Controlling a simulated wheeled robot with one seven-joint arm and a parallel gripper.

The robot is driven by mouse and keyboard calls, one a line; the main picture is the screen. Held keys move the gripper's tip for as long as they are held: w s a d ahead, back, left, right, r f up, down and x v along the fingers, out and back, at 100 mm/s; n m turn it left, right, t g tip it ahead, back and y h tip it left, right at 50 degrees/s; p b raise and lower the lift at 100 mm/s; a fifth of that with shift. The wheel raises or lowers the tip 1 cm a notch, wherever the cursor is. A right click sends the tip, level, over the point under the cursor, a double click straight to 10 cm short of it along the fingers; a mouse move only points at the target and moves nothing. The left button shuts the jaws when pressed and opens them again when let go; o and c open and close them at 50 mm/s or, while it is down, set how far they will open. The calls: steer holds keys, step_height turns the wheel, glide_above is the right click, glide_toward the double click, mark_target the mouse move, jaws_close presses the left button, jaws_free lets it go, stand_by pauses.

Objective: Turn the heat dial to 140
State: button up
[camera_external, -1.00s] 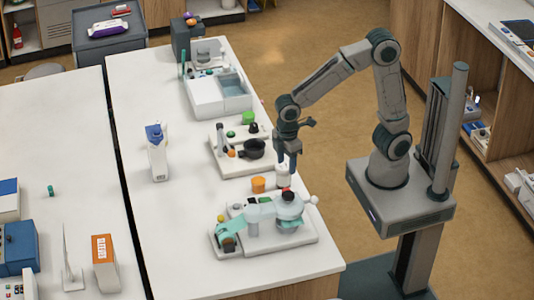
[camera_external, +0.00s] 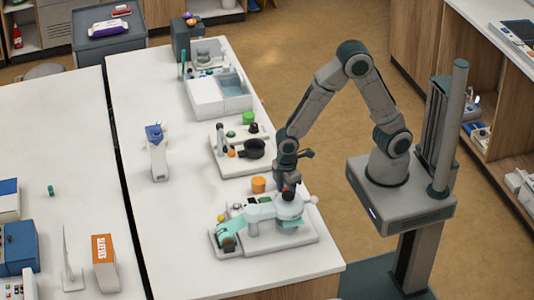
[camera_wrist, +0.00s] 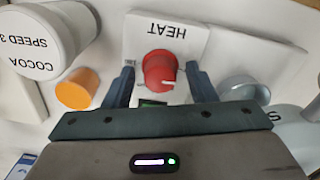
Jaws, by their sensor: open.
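The red heat dial (camera_wrist: 159,70) sits on a white plate marked HEAT (camera_wrist: 170,36) in the wrist view, with a white pointer line on its lower right side. No number scale is readable, so I cannot tell its setting. My gripper (camera_wrist: 160,82) is open, with one finger on each side of the dial and visible gaps between.
A white canister marked COCOA SPEED 3 (camera_wrist: 45,42) and an orange cup (camera_wrist: 77,89) stand close on the left in the wrist view. A glassy round part (camera_wrist: 238,88) is close on the right. A hotplate unit with a black pan (camera_external: 253,149) stands farther back on the counter.

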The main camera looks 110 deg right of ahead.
steer(key=c, duration=1)
steer(key=shift+m, duration=0.3)
steer(key=m, duration=1.1)
steer(key=shift+r, duration=0.1)
steer(key=o, duration=1)
